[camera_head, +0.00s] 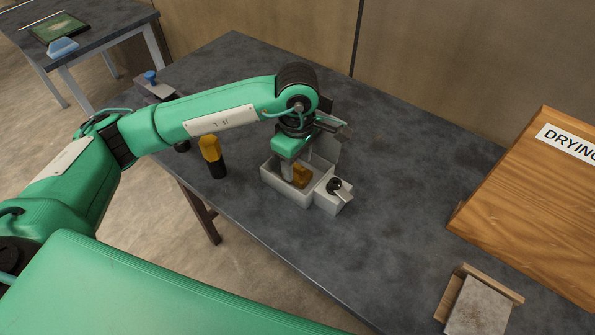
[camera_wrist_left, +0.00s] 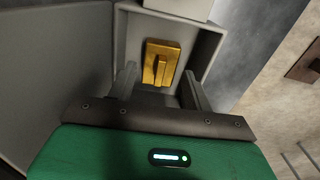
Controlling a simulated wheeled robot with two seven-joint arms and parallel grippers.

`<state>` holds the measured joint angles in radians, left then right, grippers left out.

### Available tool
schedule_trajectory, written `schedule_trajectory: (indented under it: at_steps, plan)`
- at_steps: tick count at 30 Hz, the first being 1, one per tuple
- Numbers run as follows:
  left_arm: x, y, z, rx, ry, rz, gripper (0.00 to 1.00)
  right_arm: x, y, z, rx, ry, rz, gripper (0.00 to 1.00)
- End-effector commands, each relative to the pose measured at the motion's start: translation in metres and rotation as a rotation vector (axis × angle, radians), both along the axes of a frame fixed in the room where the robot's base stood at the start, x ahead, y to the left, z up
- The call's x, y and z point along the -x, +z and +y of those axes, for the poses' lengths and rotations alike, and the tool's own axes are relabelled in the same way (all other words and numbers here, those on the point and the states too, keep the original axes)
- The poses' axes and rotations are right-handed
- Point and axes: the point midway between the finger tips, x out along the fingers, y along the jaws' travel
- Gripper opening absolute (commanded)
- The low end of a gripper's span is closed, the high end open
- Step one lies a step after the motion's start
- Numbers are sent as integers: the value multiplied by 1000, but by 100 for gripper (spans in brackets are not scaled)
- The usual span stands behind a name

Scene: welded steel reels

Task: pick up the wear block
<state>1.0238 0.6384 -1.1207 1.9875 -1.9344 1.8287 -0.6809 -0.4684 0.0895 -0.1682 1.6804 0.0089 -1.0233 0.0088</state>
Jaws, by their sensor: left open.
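The wear block appears to be the brass-coloured block (camera_head: 301,176) with a raised rib. It lies inside a small light-grey open box (camera_head: 283,193) on the dark table. In the left wrist view the block (camera_wrist_left: 161,62) lies on the box floor, between and just beyond my fingertips. My left gripper (camera_head: 292,170) points down into the box. In the left wrist view the left gripper (camera_wrist_left: 159,76) is open, with a finger on each side of the block and nothing held. In the head view the gripper partly hides the block. My right gripper is not in view.
A grey unit with a black knob (camera_head: 335,187) adjoins the box on its right. A yellow-and-black upright object (camera_head: 212,157) stands to the left. A wooden board marked "DRYING" (camera_head: 530,210) and a wood-edged tray (camera_head: 483,300) are at right. The table between is clear.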

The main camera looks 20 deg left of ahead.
Motion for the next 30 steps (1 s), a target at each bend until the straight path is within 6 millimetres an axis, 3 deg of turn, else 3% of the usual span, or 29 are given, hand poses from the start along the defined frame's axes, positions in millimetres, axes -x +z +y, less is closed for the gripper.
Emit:
schedule_trajectory:
  at_steps: [4, 12, 20, 30]
  plan:
    - [0, -17, 0, 1, -1, 1, 51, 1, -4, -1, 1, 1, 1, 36]
    - [0, -21, -1, 1, -1, -2, 51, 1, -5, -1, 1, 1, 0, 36]
    - [0, -21, -1, 2, -1, -2, 2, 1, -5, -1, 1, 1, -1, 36]
    - [-1, -17, -1, 2, -1, -3, 0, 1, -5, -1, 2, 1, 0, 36]
